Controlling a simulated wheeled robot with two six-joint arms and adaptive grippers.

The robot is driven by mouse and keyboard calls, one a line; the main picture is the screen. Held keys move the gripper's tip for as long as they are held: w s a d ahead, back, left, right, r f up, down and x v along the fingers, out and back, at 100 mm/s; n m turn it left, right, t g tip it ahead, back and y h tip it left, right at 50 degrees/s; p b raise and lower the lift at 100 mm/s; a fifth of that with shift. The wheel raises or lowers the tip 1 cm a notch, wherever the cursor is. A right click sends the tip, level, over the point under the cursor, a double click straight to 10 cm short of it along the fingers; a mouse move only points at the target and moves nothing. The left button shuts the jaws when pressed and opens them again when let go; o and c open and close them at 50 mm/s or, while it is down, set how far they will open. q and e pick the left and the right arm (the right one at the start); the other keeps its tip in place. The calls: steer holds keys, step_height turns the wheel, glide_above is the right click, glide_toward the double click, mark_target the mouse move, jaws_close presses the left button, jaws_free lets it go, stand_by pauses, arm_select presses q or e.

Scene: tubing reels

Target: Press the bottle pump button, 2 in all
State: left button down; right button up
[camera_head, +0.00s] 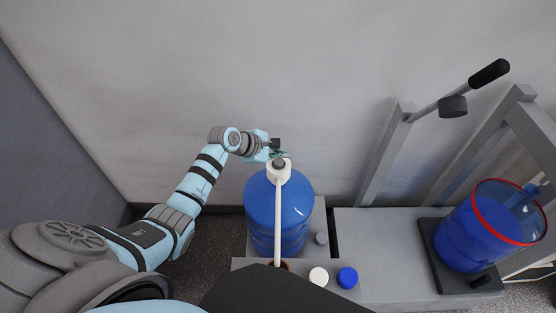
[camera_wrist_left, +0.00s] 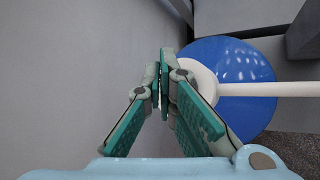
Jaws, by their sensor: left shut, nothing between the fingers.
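A large blue bottle (camera_head: 290,215) stands upright against the back wall. On its top is a white pump head (camera_head: 279,174) with a small grey button (camera_head: 279,163) and a long white spout (camera_head: 278,220) pointing toward me. My left gripper (camera_head: 277,153) is shut and empty, with its fingertips right at the button; I cannot tell whether they touch it. In the left wrist view the shut green fingers (camera_wrist_left: 160,75) overlap the edge of the white pump head (camera_wrist_left: 203,80), with the blue bottle (camera_wrist_left: 240,65) beyond. The button is hidden there. My right gripper is not seen.
A white cap (camera_head: 318,277) and a blue cap (camera_head: 347,278) lie on the grey bench (camera_head: 385,270). To the right are a grey lever frame with a black handle (camera_head: 489,73) and a blue container with a red rim (camera_head: 480,235).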

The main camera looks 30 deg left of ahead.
arm_select(q)
steer(key=shift+f, duration=0.1)
stand_by(0.4)
steer(key=shift+f, duration=0.35)
steer(key=shift+f, duration=0.4)
stand_by(0.5)
steer(key=shift+s+f, duration=0.2)
steer(key=shift+f, duration=0.2)
stand_by(0.6)
steer(key=shift+w+a+r+p, duration=0.1)
steer(key=shift+w+r+p, duration=0.05)
steer(key=shift+r+p, duration=0.35)
steer(key=shift+w+r+p, duration=0.15)
steer(key=shift+r+p, duration=0.35)
